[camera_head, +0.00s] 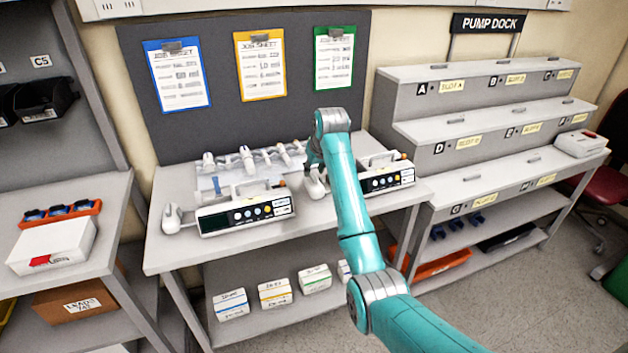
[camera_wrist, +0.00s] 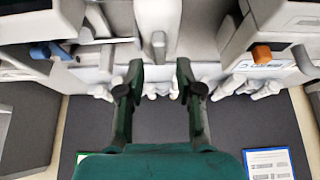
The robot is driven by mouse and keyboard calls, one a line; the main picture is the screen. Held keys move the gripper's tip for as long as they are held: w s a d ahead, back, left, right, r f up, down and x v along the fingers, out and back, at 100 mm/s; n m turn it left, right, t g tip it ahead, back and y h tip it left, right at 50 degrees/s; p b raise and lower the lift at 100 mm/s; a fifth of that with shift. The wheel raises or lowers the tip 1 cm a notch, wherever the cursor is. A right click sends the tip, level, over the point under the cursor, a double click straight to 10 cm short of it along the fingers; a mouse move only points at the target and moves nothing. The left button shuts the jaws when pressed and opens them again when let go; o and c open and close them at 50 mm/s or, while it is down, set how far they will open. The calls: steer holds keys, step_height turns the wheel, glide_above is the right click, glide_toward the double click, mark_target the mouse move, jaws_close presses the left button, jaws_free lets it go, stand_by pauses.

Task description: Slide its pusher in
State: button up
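Two white infusion pumps stand on the bench. The left pump (camera_head: 247,212) and the right pump (camera_head: 388,176) have dark front panels with coloured buttons. A pale knob-shaped pusher (camera_head: 171,222) sticks out at the left pump's left side. A similar pale pusher (camera_head: 314,188) sits left of the right pump, partly hidden by my arm. In the wrist view my gripper (camera_wrist: 158,90) is open, its dark green fingers apart. A pale grey part (camera_wrist: 158,42), seemingly that pusher, lies ahead between the finger lines; I cannot tell whether they touch. The head view hides my fingertips behind my arm.
A rail with several pale clamps (camera_head: 246,160) runs behind the pumps. A grey board with three clipboards (camera_head: 261,66) stands behind the bench. The stepped pump dock (camera_head: 470,125) is at the right. Boxes (camera_head: 274,293) fill the lower shelf.

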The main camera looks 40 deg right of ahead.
steer(key=shift+f, duration=0.45)
steer(key=shift+f, duration=0.6)
stand_by(0.4)
steer(key=shift+c, duration=0.2)
steer(key=c, duration=0.6)
